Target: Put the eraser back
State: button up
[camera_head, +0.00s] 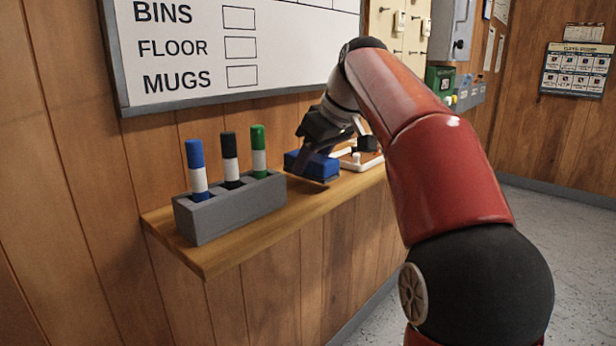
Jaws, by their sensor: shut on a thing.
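The blue eraser (326,166) is at the shelf, to the right of the marker holder. My gripper (310,164) is over it from above and shut on it, with a dark finger across its near side. The fingers hide part of the eraser. I cannot tell whether its underside touches the shelf. A white-framed holder (372,164) lies on the shelf just right of the eraser, partly hidden by my gripper and arm.
A grey block (232,209) holds blue, black and green markers upright on the wooden shelf (222,254). The whiteboard (300,50) hangs above. My red arm crosses the right side and hides the shelf's far end. Bare shelf shows in front of the eraser.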

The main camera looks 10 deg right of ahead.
jog(key=shift+w+f, duration=0.2)
jog(key=shift+f, duration=0.85)
jog(key=shift+r, duration=0.15)
jog(key=o, duration=0.9)
jog(key=p+v, duration=0.2)
jog(key=v, duration=1)
jog(key=s+a+f+m+h, duration=0.1)
jog(key=s+f+m, duration=0.1)
jog(key=s+f, duration=0.6)
jog(key=s+a+f+m+h, duration=0.1)
jog(key=s+f+m, duration=0.1)
jog(key=s+f, duration=0.6)
jog(key=s+a+f+m+h, duration=0.1)
jog(key=s+f+m, duration=0.2)
jog(key=s+f, duration=0.5)
jog(key=shift+a+f+t+h, duration=0.15)
jog(key=shift+f+t, duration=0.05)
jog(key=shift+f, duration=1.5)
jog(key=shift+a+f+t+h, duration=0.15)
jog(key=shift+f+t, duration=0.05)
jog(key=shift+f, duration=1.55)
